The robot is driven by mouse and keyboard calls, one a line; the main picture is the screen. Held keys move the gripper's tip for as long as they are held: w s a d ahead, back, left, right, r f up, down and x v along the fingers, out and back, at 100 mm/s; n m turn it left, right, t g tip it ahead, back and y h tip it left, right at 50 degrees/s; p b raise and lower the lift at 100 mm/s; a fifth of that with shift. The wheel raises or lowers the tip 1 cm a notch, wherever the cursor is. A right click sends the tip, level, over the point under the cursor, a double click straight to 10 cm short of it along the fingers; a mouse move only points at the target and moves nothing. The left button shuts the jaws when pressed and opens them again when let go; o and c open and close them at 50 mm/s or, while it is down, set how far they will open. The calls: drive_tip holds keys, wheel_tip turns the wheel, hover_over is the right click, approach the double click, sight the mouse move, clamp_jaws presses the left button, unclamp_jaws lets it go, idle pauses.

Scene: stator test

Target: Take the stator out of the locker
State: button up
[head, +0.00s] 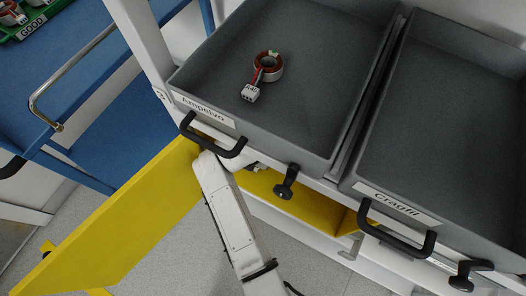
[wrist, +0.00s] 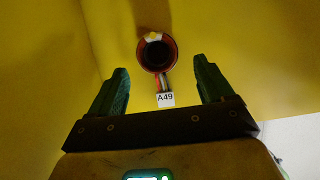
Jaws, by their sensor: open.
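In the wrist view, a stator (wrist: 144,60) with a red-brown ring, dark hollow centre and short wires sits inside the yellow locker (wrist: 230,45). Its white connector tag (wrist: 166,99) reads A49 and points toward my gripper. My gripper (wrist: 161,70) is open, with its two green fingers on either side of the stator's wires and tag. The ring lies just beyond the fingertips, and I see no contact. In the head view, the yellow locker door (head: 125,225) stands open; my gripper and this stator are hidden under the drawers.
Above the locker, the left grey drawer "Ampelvo" (head: 320,70) is pulled out and holds another stator (head: 268,66). The drawer "Cragfil" (head: 450,110) beside it looks empty. Black handles (head: 215,140) overhang my arm. A blue cart (head: 70,75) with a green tray (head: 25,20) stands left.

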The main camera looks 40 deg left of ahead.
drive_tip(key=shift+w+a+f+b, duration=0.2)
drive_tip(key=shift+w+f+b, duration=0.15)
drive_tip(key=shift+w+f, duration=0.4)
drive_tip(key=shift+w+r, duration=0.1)
drive_tip(key=shift+r, duration=0.1)
drive_tip(key=shift+c, duration=0.4)
drive_tip(key=c, duration=1.2)
drive_tip(key=shift+o, duration=0.2)
